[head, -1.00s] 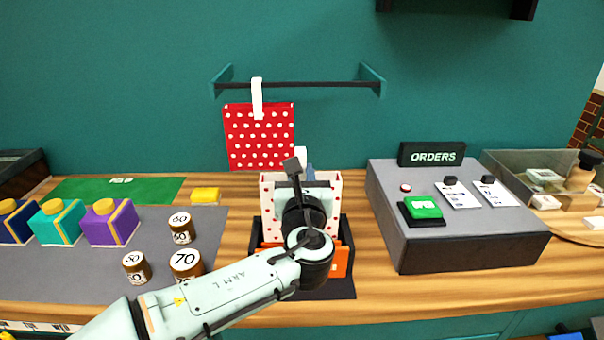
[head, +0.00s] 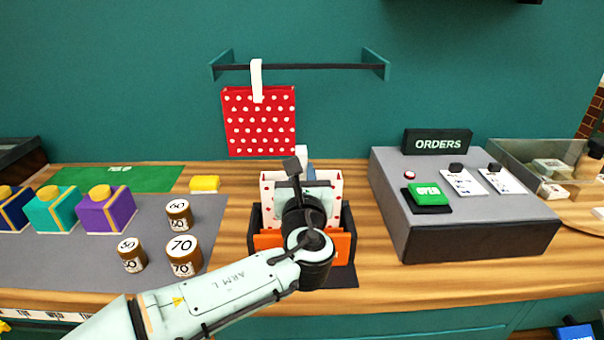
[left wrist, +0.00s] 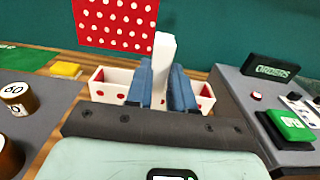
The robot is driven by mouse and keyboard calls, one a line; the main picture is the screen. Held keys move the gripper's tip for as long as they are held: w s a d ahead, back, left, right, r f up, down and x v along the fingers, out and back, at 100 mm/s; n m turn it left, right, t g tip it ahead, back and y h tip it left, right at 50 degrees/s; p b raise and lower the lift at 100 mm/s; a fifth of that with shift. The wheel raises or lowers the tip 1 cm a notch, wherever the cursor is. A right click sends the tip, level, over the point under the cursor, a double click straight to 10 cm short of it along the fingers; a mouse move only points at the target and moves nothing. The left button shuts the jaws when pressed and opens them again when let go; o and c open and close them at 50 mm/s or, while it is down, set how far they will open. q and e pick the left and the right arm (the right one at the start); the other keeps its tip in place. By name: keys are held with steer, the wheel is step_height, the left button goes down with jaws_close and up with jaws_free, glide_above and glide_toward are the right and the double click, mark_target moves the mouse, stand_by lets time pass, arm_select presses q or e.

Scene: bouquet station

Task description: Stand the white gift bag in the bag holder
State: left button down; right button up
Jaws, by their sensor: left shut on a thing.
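The white gift bag with red dots (head: 334,188) is upright, its lower part hidden behind the orange front of the bag holder (head: 344,246), which has black sides. My left gripper (head: 304,167) is above the bag, mostly hidden behind my own wrist in the head view. In the left wrist view, its blue fingers (left wrist: 162,88) are shut on the white handle of the bag, and the bag's dotted top edge (left wrist: 206,98) shows on both sides. Whether the bag's bottom touches the holder's floor is hidden. My right gripper is not in view.
A red dotted bag (head: 259,122) hangs from a wall rail (head: 330,66) behind. The grey orders console (head: 470,225) stands to the right. Brown weights or jars (head: 182,252) and coloured boxes (head: 108,212) stand on the left. Wood counter is free either side of the holder.

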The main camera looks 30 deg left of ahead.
arm_select(q)
steer(key=c, duration=0.9)
jaws_free()
steer(key=shift+s+d, duration=0.1)
steer(key=v, duration=1.3)
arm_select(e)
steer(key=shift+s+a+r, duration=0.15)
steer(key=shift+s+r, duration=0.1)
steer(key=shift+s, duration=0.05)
arm_select(q)
steer(key=shift+s, duration=0.1)
